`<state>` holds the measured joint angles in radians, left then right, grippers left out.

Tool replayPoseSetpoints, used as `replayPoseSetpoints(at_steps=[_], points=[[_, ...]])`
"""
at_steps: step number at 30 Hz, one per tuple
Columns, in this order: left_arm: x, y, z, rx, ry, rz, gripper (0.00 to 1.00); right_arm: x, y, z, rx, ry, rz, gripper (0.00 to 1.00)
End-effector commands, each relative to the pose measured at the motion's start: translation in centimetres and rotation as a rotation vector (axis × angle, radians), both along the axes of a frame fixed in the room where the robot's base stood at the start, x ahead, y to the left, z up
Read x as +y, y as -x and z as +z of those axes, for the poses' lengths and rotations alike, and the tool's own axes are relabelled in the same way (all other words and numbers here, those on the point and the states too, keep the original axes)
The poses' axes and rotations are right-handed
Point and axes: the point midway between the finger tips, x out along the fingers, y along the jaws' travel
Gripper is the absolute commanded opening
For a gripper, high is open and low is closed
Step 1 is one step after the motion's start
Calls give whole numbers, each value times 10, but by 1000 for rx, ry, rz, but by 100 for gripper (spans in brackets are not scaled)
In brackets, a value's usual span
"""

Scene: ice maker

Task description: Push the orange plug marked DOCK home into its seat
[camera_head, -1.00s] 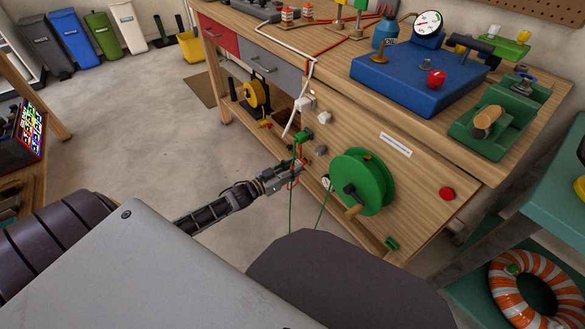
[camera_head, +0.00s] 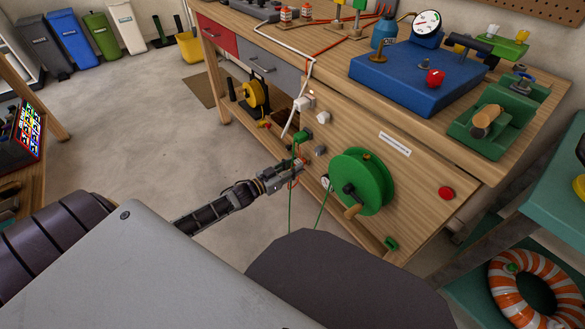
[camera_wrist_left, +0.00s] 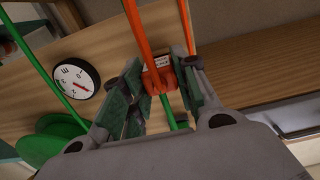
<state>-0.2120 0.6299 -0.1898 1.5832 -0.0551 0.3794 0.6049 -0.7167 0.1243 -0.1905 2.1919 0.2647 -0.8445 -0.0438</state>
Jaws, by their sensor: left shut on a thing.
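The orange plug (camera_wrist_left: 162,80) is between the finger pads of my left gripper (camera_wrist_left: 163,88) in the left wrist view. It has a small white label whose lettering is too small to read, and orange cable strands rise from it. In the head view my left gripper (camera_head: 290,172) is shut on the plug, close to the bench's front panel, below a green block (camera_head: 303,137) and left of the green reel. The plug's seat is hidden or cannot be made out, so I cannot tell how deep the plug sits. My right gripper is not in view.
A green reel (camera_head: 362,180) with a wooden handle stands out from the panel, right of my gripper. A round dial (camera_wrist_left: 76,79) and green cords are close by. The floor (camera_head: 150,140) at left is clear.

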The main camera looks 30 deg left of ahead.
Motion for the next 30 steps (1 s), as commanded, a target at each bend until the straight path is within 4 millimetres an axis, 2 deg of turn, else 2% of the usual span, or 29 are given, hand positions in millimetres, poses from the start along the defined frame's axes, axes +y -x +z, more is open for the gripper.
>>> replayPoseSetpoints(at_steps=[24, 25, 30], points=[[-5, -10, 1, -2, 1, -1, 0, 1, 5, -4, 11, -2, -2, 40], [-5, -10, 1, -2, 1, -1, 31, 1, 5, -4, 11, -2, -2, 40], [-4, -10, 1, -1, 0, -1, 53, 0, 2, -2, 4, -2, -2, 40]])
